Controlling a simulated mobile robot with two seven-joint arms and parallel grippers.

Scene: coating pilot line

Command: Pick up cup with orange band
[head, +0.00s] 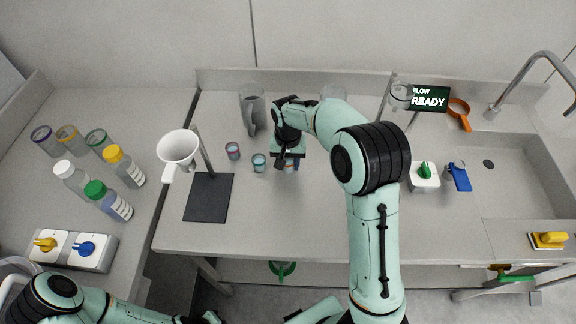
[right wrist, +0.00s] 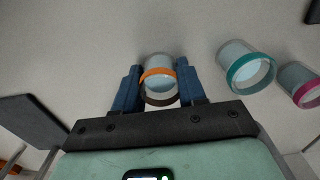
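The cup with orange band (right wrist: 158,62) stands upright on the bench in the right wrist view, its rim towards the camera. My right gripper (right wrist: 158,80) is open, with one blue finger on each side of this cup. The gaps between fingers and cup are small, and contact is hard to judge. In the head view the right gripper (head: 289,163) is low over the bench and hides most of the cup (head: 290,169). My left arm shows at the lower left of the head view, but its gripper is out of view.
A teal-banded cup (head: 258,163) and a pink-banded cup (head: 232,151) stand left of the gripper. Further left are a dark-based stand (head: 207,198) with a white funnel (head: 178,148) and several bottles. A grey jug (head: 251,108) is behind.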

